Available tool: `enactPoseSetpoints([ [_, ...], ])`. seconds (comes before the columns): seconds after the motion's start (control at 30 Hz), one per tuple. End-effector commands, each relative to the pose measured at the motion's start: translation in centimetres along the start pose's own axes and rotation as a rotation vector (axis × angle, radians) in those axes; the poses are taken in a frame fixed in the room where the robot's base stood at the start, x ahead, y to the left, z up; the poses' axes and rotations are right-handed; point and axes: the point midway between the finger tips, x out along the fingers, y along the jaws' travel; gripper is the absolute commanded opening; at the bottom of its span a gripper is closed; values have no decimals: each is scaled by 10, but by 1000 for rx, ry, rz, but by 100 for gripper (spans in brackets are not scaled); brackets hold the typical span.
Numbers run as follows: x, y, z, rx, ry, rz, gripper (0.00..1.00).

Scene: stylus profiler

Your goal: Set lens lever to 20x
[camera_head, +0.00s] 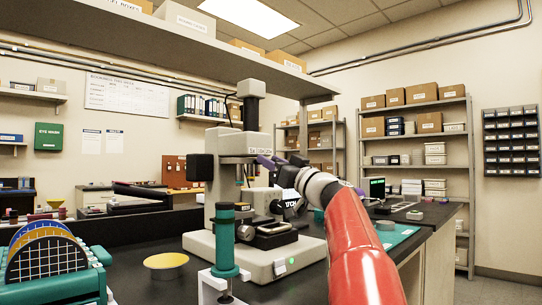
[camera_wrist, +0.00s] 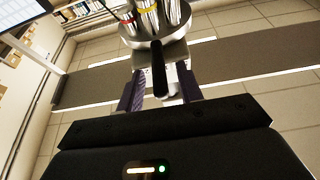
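The profiler (camera_head: 228,144) stands on the dark bench, with a white base and an upright column. In the wrist view its round lens turret (camera_wrist: 155,48) shows at the top, with lens barrels banded in red and yellow. A black lens lever (camera_wrist: 159,80) sticks out from the turret toward my camera. My gripper (camera_head: 266,163) is at the right side of the profiler's head. Its two purple fingers (camera_wrist: 160,92) are apart, and the lever appears between them in the wrist view. I cannot tell whether either finger touches it. The lever's setting is not readable.
A green and black post (camera_head: 224,242) stands in front of the profiler. A yellow-topped round dish (camera_head: 166,261) and a teal rack of discs (camera_head: 50,262) are at the left. A shelf (camera_head: 200,50) with boxes hangs above. Bare bench lies around the dish.

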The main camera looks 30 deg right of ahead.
Motion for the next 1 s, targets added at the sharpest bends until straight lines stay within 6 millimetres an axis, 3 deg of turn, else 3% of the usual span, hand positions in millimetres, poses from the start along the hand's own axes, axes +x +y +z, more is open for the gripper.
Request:
enactPoseSetpoints([
  [0.33, 6, 0, 1, 0, 0, 0, 36],
  [0.63, 6, 0, 1, 0, 0, 0, 0],
  [1.0, 8, 7, 0, 14, 1, -36, 0],
])
